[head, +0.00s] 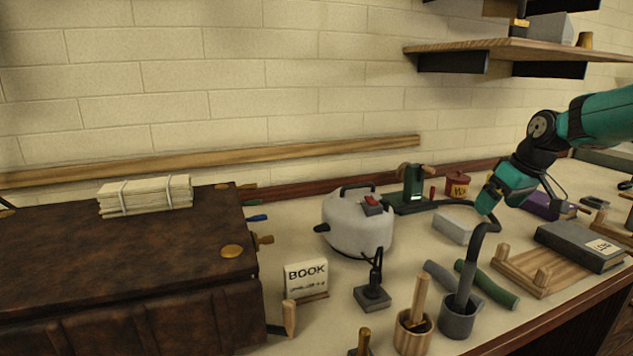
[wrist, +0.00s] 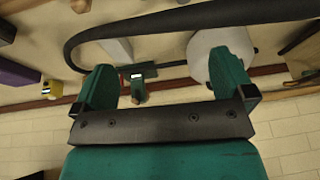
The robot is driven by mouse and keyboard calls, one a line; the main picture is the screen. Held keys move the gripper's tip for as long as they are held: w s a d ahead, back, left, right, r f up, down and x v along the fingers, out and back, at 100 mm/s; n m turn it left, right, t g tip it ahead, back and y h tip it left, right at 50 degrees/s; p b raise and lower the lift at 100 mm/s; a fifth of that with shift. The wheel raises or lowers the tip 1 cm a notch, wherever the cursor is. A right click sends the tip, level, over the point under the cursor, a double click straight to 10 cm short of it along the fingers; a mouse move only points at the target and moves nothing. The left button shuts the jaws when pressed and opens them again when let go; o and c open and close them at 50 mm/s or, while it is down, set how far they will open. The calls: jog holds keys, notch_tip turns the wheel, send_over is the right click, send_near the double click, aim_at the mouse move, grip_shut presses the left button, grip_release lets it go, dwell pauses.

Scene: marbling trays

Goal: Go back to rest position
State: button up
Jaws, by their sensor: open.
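My gripper (head: 488,203) is on the teal arm that reaches in from the right in the head view. It points down-left over the bench, near the black curved hose (head: 484,229). In the wrist view my gripper (wrist: 166,76) shows two teal fingers spread wide apart. Nothing is held between them. The green clamp-like device (wrist: 138,88) and the pale pot (wrist: 208,45) appear beyond the fingers. The hose also crosses the wrist view above the fingers (wrist: 150,20). I cannot tell how near the hose is to the fingers.
The lidded pot (head: 357,226), red tin (head: 458,185), pale block (head: 453,227), dark book (head: 580,246) and wooden rack (head: 530,272) crowd the bench. The hose rises from a grey cup (head: 457,322). A wooden shelf (head: 520,49) hangs above. A brown chest (head: 120,265) fills the left.

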jog(key=s+a+r+n+g+y+p, duration=0.1)
jog(key=s+a+r+p, duration=0.1)
jog(key=s+a+r, duration=0.4)
jog(key=s+a+r+p, duration=0.2)
jog(key=s+a, duration=0.6)
jog(key=a, duration=0.3)
jog(key=s+a+g+p, duration=0.1)
jog(key=s+a, duration=0.2)
jog(key=s, duration=0.9)
jog(key=s+a+n+g+y+p, duration=0.1)
jog(key=s+a, duration=0.3)
jog(key=s, duration=0.9)
jog(key=shift+a+f+g+p, duration=0.15)
jog(key=shift+a+g+p, duration=0.15)
jog(key=shift+g+p, duration=0.1)
